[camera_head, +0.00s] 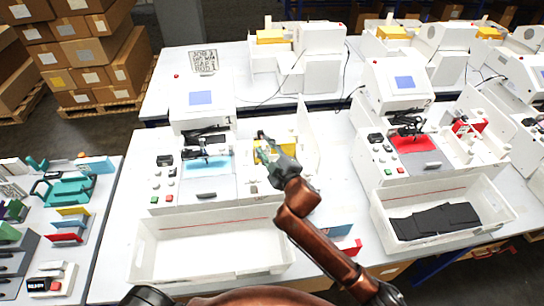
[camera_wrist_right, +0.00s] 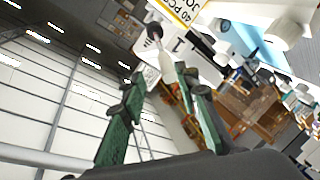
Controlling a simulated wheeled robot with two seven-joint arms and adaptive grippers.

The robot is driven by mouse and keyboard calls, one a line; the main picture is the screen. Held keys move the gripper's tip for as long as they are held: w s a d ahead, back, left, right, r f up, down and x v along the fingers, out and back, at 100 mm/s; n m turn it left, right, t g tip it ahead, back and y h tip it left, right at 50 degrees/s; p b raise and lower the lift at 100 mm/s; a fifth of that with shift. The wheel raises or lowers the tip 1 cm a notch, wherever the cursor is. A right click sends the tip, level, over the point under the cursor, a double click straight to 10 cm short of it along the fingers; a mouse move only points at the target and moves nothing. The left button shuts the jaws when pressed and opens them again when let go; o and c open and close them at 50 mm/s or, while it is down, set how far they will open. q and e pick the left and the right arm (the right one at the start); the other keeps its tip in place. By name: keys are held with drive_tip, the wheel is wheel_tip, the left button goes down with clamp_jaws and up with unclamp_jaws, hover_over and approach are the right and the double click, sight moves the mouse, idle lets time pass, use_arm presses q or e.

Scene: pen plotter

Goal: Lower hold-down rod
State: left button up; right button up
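The near plotter (camera_head: 188,120) stands on the white table, with a light-blue area (camera_head: 222,163) under its dark pen head (camera_head: 205,152). My right gripper (camera_head: 265,143) is at the right side of this plotter, in front of a yellow part. In the right wrist view, my right gripper (camera_wrist_right: 165,95) has its two green fingers apart. A pale rod with a black knob (camera_wrist_right: 154,31) shows beyond and between the fingertips, probably the hold-down rod. Contact with it cannot be made out. In the head view the gripper hides most of that spot.
An empty white bin (camera_head: 142,262) stands in front of the plotter. A second plotter (camera_head: 393,92) with a red area is at right, with a bin (camera_head: 503,207) of black sheets before it. A side table (camera_head: 92,245) with coloured items is at left.

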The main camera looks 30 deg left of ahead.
drive_tip(key=v, duration=1.1)
drive_tip(key=shift+w+d+f, duration=0.1)
